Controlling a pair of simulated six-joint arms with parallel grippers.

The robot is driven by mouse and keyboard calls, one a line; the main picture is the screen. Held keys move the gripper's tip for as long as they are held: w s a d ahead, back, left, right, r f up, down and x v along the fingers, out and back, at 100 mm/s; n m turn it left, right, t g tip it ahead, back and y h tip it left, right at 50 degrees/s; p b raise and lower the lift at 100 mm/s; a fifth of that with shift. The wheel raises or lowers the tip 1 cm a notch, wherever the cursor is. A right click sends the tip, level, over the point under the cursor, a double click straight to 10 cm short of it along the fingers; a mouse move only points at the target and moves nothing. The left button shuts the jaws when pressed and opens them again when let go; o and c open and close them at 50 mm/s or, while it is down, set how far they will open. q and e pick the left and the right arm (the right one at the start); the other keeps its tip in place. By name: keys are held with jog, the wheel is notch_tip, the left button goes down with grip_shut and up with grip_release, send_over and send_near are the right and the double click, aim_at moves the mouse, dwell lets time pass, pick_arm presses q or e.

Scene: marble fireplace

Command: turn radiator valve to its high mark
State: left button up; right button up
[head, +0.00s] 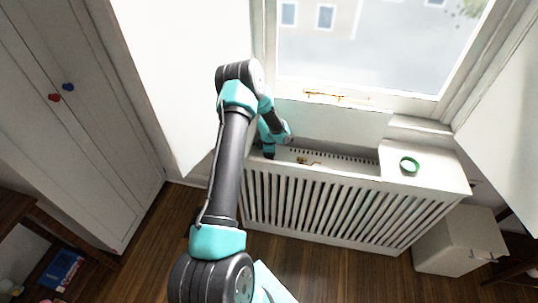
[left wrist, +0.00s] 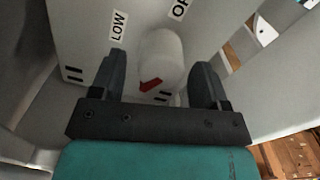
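The radiator valve is a white round knob (left wrist: 162,58) with a red pointer (left wrist: 151,84) on its near lower side in the left wrist view. A "LOW" label (left wrist: 118,25) is up and left of the knob, and a partly cut-off label starting with "O" (left wrist: 180,8) is above it. No high mark can be read. My left gripper (left wrist: 159,64) is open, its fingers on either side of the knob with gaps on both sides. In the head view, my left gripper (head: 269,152) reaches into the radiator cover's top opening at its left end; the knob is hidden there. My right gripper is not in view.
The white slatted radiator cover (head: 325,207) stands below the window (head: 370,45). Small brass-coloured parts (head: 308,161) show inside the opening. A grey cupboard (head: 75,120) stands left; a white box (head: 455,240) stands right.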

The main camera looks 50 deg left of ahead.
pick_arm(q)
notch_tip(320, 180, up, 17)
jog(key=shift+r, duration=0.2)
dwell(0.7)
jog(key=m, duration=1.9)
jog(key=f+m, duration=0.1)
jog(key=m, duration=0.8)
jog(key=shift+d+m, duration=0.15)
jog(key=shift+m, duration=0.25)
notch_tip(320, 180, down, 17)
jog(key=shift+f, duration=0.2)
